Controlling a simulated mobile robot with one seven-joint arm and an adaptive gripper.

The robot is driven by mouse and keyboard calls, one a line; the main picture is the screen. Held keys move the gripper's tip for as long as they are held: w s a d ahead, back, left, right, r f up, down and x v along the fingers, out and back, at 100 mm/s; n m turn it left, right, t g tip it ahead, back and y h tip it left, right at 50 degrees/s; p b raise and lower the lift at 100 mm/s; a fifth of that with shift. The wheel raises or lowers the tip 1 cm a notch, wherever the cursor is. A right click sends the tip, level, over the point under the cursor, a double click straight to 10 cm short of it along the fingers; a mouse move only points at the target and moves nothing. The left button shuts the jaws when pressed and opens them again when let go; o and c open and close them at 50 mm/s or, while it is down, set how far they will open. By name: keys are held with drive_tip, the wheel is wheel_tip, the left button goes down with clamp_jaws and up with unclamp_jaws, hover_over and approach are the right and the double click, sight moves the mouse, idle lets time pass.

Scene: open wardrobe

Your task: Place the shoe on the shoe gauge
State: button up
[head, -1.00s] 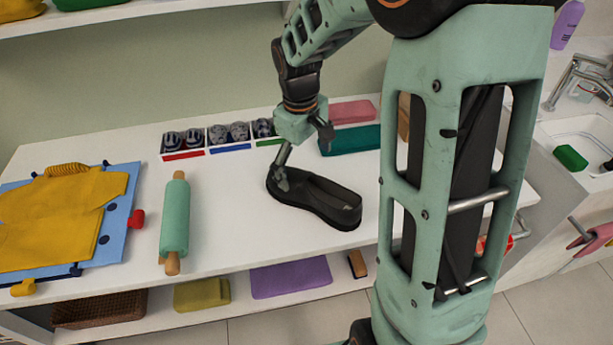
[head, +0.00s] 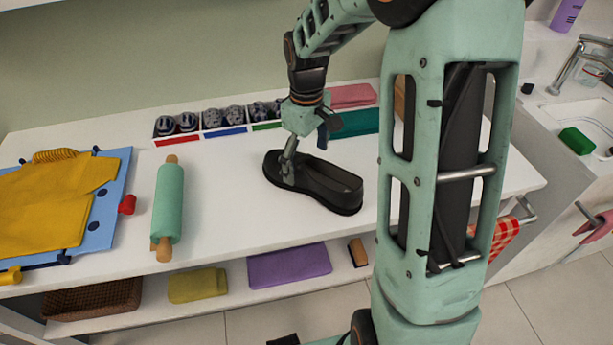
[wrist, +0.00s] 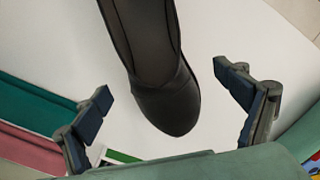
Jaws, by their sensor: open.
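A black slip-on shoe (head: 325,184) lies sole down on the white tabletop, its toe towards the back left. My gripper (head: 304,150) is above the toe end, tilted, with its fingers spread. In the wrist view the shoe (wrist: 158,75) runs between the two open fingers of my gripper (wrist: 163,84), with white gaps on both sides. Neither finger clearly touches it there. In the head view one finger overlaps the toe, and contact cannot be told. I cannot make out a shoe gauge in these views.
A green rolling pin (head: 168,202) and a blue board (head: 108,205) with a yellow garment lie left. Divided boxes (head: 222,133) of rolled items, a teal block (head: 350,123) and a pink block (head: 352,96) line the back. A sink (head: 590,115) is at right. Tabletop before the shoe is clear.

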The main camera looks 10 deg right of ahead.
wheel_tip(320, 180, down, 5)
drive_tip(key=shift+r, duration=0.15)
drive_tip(key=shift+c, duration=0.2)
drive_tip(key=c, duration=1.6)
drive_tip(key=shift+r, duration=0.1)
drive_tip(key=shift+r, duration=0.1)
